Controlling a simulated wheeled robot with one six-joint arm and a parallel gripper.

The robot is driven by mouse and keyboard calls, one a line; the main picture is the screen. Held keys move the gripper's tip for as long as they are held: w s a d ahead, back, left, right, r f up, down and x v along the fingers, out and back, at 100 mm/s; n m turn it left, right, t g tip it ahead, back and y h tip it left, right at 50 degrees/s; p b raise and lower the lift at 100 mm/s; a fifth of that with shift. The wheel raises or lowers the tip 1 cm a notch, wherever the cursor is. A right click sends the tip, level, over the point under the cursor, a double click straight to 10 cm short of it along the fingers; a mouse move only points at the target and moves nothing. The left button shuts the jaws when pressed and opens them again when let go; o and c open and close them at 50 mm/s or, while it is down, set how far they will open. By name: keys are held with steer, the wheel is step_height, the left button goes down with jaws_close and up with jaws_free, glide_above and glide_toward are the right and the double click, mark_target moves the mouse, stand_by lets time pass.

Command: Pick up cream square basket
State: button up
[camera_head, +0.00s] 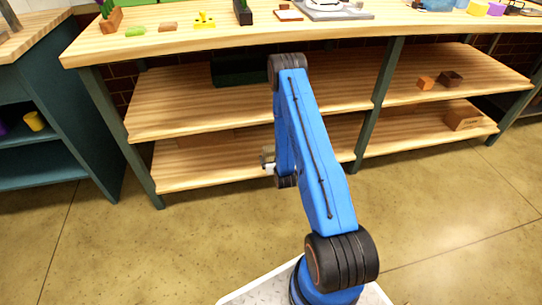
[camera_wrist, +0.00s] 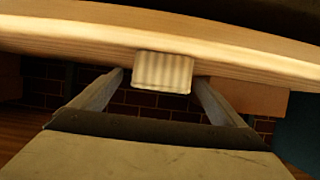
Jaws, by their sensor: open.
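A cream, ribbed, square-looking basket (camera_wrist: 162,68) shows in the wrist view against the edge of a wooden shelf board (camera_wrist: 60,38). My gripper (camera_wrist: 160,82) is open, with one finger to the left and one to the right of the basket's near end. A gap shows between each fingertip and the basket, so I see no grip on it. In the head view a small tan shape (camera_head: 268,154) beside my arm at the lower shelf (camera_head: 205,170) looks like the same basket. My arm hides most of my gripper there.
The wooden worktop (camera_head: 180,42) lies above two shelves and holds several small items. A dark green box (camera_head: 240,72) sits on the middle shelf (camera_head: 170,105). Brown boxes (camera_head: 462,118) sit at the right. A table leg (camera_head: 388,75) stands right of my arm. The floor in front is clear.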

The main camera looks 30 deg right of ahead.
mark_target(270, 151)
steer(key=shift+x, duration=2.65)
steer(key=shift+a, duration=0.15)
steer(key=c, duration=1.2)
